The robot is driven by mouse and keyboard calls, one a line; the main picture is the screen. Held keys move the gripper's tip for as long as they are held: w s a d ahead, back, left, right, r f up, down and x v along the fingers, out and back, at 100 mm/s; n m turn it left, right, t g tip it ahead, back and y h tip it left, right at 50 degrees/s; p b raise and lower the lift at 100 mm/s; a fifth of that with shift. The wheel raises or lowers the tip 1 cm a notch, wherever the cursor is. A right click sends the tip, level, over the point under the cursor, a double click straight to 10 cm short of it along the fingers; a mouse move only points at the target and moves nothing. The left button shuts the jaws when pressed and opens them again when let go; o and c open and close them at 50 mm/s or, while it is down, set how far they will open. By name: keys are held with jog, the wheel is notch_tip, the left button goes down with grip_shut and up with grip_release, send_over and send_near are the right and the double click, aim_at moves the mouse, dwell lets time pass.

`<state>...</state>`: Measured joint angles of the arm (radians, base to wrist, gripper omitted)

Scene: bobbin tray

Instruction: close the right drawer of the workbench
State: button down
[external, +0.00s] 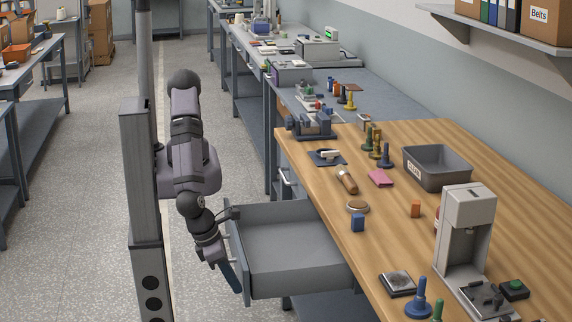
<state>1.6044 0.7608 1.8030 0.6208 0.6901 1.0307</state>
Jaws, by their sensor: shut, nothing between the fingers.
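The grey drawer (300,268) of the wooden-topped workbench is pulled well out toward the aisle, and its inside looks empty. Its front panel (236,254) faces my arm at the left. My gripper (231,277) is shut and empty, pointing down just outside the front panel. It overlaps the panel's lower part in the picture, and I cannot tell whether it touches. My wrist hides part of the drawer handle. Another drawer handle (286,180) shows farther back under the bench, close to the bench edge.
A grey post (140,180) stands left of my arm. The aisle floor (80,240) is clear.

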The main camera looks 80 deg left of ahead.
aim_at(325, 271)
jog(key=w+p, duration=0.4)
jog(key=w, duration=2)
jog(key=shift+w+p, duration=0.2)
jog(key=shift+p, duration=0.15)
jog(key=shift+s, duration=0.1)
